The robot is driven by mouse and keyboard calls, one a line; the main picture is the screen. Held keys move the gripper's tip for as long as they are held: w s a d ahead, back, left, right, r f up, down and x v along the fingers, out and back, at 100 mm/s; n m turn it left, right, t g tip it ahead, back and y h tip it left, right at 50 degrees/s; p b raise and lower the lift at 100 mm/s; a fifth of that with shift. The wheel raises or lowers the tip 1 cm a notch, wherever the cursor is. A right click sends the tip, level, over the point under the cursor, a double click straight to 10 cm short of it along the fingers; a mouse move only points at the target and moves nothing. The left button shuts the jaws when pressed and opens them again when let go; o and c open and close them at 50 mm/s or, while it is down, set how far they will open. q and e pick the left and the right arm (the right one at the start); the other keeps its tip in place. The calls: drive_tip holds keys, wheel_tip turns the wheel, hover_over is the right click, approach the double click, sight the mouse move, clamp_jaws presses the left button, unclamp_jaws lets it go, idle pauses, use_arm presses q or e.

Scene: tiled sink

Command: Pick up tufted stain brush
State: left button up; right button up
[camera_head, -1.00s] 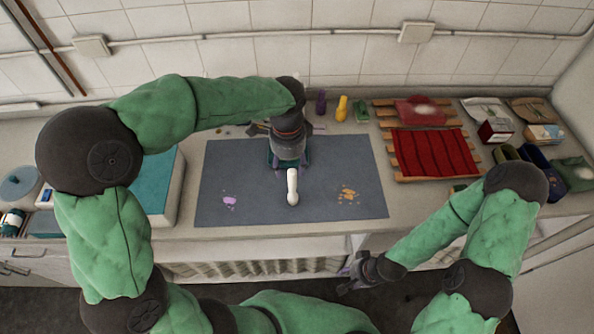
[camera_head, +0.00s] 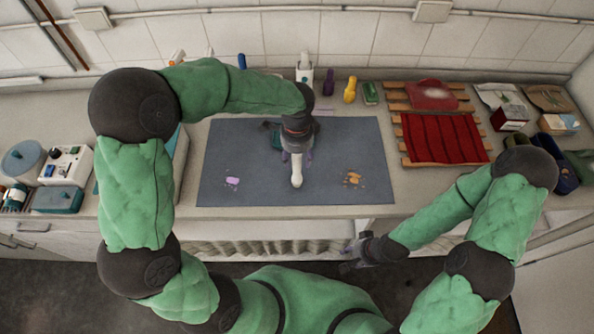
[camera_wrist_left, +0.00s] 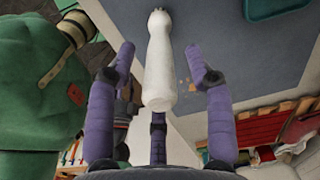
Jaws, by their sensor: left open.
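The brush (camera_head: 297,175), a white long-handled piece, lies on the grey mat (camera_head: 225,150). In the left wrist view the brush (camera_wrist_left: 158,65) runs from the top centre downward, its thick handle end between the spread purple fingers. Its far end looks tufted. My left gripper (camera_head: 297,157) is over the mat, just behind and above the brush, hiding part of it. In the left wrist view my left gripper (camera_wrist_left: 160,70) is open, with fingers apart on either side of the handle. My right gripper (camera_head: 355,252) hangs empty in front of the counter; its jaw opening is unclear.
A purple stain (camera_head: 232,183) and an orange stain (camera_head: 353,179) mark the mat. A teal item (camera_head: 273,137) sits behind my left gripper. A red cloth on a wooden rack (camera_head: 440,137) is to the right. Bottles, including a yellow one (camera_head: 350,90), stand along the back.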

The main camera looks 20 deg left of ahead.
use_arm(q)
drive_tip(key=shift+f, duration=0.6)
clamp_jaws()
drive_tip(key=shift+r, duration=0.15)
